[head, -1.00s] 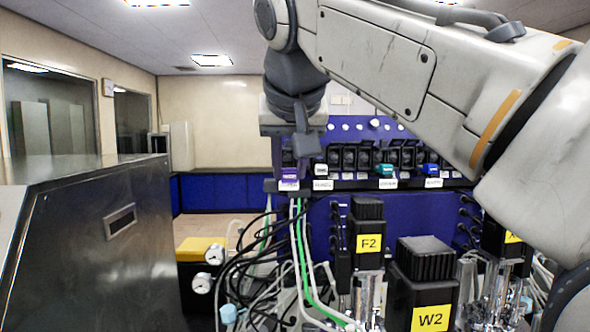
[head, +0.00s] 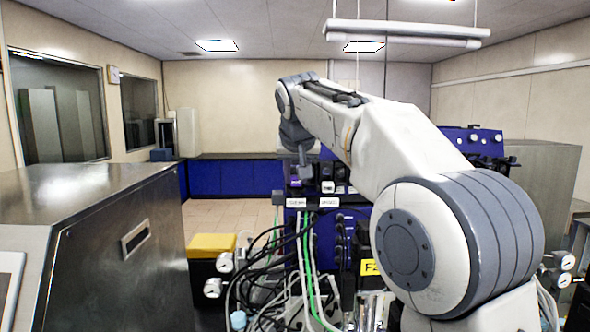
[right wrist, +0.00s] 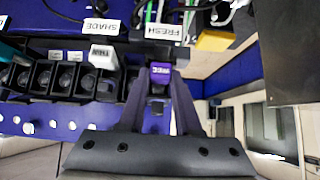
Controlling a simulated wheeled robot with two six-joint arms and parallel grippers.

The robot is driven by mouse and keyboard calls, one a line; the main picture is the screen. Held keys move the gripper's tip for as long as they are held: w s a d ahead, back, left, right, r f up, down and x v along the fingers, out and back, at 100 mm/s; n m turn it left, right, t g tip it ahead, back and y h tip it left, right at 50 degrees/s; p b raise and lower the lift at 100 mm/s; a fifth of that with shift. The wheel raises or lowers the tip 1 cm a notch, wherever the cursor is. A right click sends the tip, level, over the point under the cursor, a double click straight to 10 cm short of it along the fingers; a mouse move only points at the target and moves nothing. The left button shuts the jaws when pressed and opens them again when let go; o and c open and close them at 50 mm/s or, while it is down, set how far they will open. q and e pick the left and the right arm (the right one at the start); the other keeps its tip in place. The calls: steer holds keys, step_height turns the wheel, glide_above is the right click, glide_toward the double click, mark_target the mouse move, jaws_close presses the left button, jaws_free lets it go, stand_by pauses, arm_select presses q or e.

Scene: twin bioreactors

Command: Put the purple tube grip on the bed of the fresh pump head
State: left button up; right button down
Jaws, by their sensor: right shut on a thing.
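The purple tube grip (head: 296,182) is at the left end of the row of pump heads, above the leftmost white label. In the right wrist view the purple tube grip (right wrist: 161,72) sits between the fingertips of my right gripper (right wrist: 160,78), which is shut on it. The label beside it reads FRESH (right wrist: 163,32). The fresh pump head is mostly hidden behind the fingers and grip, so I cannot tell whether the grip touches its bed. My right gripper (head: 303,174) also shows in the head view, reaching down from above. My left gripper is out of view.
A teal grip (right wrist: 10,50) is farther along. Dark pump heads (right wrist: 64,78) line the blue panel. Green and pale tubes (head: 307,255) hang below. A steel cabinet (head: 90,240) stands at left.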

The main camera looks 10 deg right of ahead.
steer(key=shift+s+f, duration=0.1)
steer(key=shift+f, duration=0.5)
steer(key=shift+f, duration=0.2)
steer(key=c, duration=0.6)
jaws_free()
